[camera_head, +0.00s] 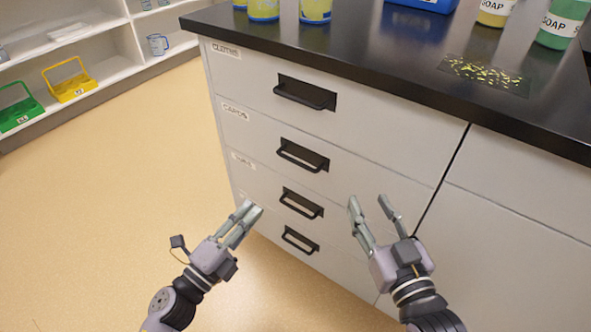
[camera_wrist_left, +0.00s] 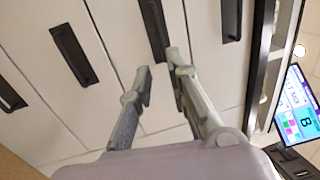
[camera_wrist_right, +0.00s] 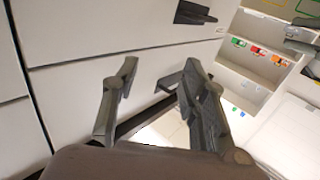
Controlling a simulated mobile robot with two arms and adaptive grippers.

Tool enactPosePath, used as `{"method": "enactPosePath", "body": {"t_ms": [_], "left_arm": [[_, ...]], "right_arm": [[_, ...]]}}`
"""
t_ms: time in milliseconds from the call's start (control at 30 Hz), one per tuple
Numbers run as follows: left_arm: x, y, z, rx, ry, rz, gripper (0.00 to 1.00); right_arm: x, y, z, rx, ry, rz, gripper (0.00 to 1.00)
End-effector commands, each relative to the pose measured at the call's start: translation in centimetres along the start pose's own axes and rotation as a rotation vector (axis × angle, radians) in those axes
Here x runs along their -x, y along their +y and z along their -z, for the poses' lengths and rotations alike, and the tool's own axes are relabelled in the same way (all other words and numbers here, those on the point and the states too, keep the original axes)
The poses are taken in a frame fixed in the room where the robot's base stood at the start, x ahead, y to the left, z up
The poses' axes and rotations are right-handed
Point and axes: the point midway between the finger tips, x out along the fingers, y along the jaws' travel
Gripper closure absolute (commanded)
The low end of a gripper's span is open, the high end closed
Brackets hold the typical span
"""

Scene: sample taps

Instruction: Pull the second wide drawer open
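The second wide drawer (camera_head: 250,138) is shut, below the top drawer labelled CLOTHS. Its black bar handle (camera_head: 303,155) sits in a dark recess and is clear of both grippers in the head view. My left gripper (camera_head: 250,210) is open and empty, low and left of the drawer stack. In the left wrist view, a handle (camera_wrist_left: 155,30) lies just beyond its fingertips. My right gripper (camera_head: 369,202) is open and empty, in front of the cabinet, lower right of the second handle. The right wrist view shows a black handle (camera_wrist_right: 193,12); I cannot tell which drawer it belongs to.
The top drawer handle (camera_head: 304,94) is above; the third (camera_head: 301,203) and fourth (camera_head: 300,240) handles are below. A black countertop (camera_head: 400,50) overhangs the cabinet, with soap bottles (camera_head: 560,25) on it. Open floor (camera_head: 120,180) lies left. Shelves with caddies (camera_head: 68,82) stand further left.

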Motion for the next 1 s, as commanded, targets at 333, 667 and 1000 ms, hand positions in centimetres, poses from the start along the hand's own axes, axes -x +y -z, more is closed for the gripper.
{"method": "enactPosePath", "body": {"t_ms": [333, 667, 1000], "left_arm": [[-6.6, -0.2, -0.1, 0.001, 0.000, 0.004, 0.83], [-13.5, -0.1, -0.1, 0.003, -0.001, 0.002, 0.83], [-16.8, 0.0, -0.1, 0.004, -0.002, 0.000, 0.83]], "right_arm": [[0.0, 0.1, -0.3, 0.001, -0.020, -0.001, 0.60], [-0.1, 0.0, 0.3, 0.000, 0.016, 0.001, 0.60], [-0.1, -0.2, 1.7, -0.002, 0.090, 0.005, 0.60]]}}
